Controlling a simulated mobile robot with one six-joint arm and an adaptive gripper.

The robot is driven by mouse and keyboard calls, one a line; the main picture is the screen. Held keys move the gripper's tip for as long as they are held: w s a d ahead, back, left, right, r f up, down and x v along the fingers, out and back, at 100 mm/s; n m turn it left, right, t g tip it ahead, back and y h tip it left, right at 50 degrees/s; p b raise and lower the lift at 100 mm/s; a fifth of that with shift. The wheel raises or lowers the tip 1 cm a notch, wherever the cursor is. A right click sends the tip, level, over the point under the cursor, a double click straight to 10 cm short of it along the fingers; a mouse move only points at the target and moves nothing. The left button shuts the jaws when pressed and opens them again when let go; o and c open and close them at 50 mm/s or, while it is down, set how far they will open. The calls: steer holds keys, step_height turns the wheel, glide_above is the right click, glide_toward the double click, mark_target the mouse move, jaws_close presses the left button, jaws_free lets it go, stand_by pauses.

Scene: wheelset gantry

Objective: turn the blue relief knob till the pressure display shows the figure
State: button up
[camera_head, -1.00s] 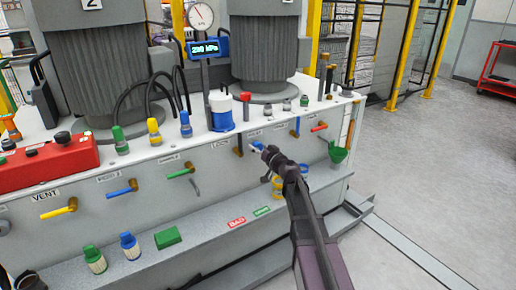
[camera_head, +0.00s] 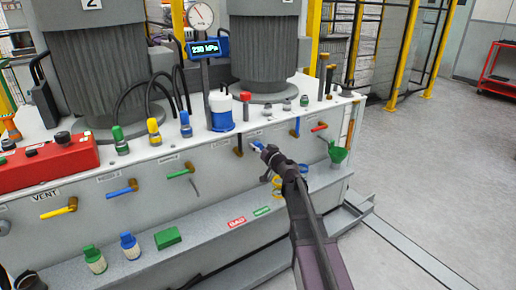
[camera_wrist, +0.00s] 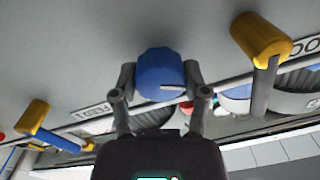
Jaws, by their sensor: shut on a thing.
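The blue relief knob (camera_wrist: 160,74) sits on the grey front panel, and a white line shows on it in the wrist view. My gripper (camera_wrist: 160,82) is shut on the knob, with one finger on each side. In the head view my gripper (camera_head: 268,153) is at the panel, and only a bit of the knob (camera_head: 256,146) shows past it. The pressure display (camera_head: 207,48) is a blue box on a post below a round dial gauge (camera_head: 200,16). It seems to read 230 kPa, in small figures.
In the head view a green funnel (camera_head: 338,154) hangs to the right. A ledge (camera_head: 205,242) runs below the panel.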

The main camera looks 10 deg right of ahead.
steer(key=shift+a, duration=0.1)
steer(key=m, duration=0.5)
steer(key=shift+w, duration=0.1)
steer(key=m, duration=1.1)
steer(key=shift+m+t+h+b, duration=0.3)
steer(key=m, duration=0.5)
steer(key=shift+f, duration=0.1)
steer(key=o, duration=1.1)
steer(key=shift+o, duration=0.2)
